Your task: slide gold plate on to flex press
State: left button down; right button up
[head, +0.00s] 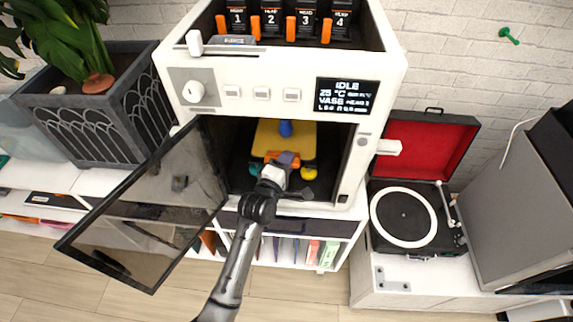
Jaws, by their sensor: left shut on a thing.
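The gold plate (268,136) is inside the open chamber of the white printer (180,75). A small blue object (286,129) stands on it. My left gripper (284,163) reaches into the chamber from the front and is shut on the plate's front edge. I cannot make out a flex press in this view. My right gripper is not in view.
The printer's dark glass door (150,205) hangs open at left, beside my left arm. A planter (95,125) stands left of the printer. A turntable with its red lid up (405,215) and a grey box (505,200) are at right.

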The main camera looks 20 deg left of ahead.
pick_arm(q)
jog(key=shift+f, duration=0.75)
jog(key=c, duration=1)
grip_release()
jog(key=shift+f+b, duration=0.15)
jog(key=shift+b, duration=0.2)
jog(key=s+a+p, duration=0.1)
jog(key=s, duration=1.2)
jog(key=shift+s+r+p, duration=0.3)
jog(key=shift+s+p, duration=0.05)
jog(key=shift+s, duration=0.05)
jog(key=shift+a, duration=0.1)
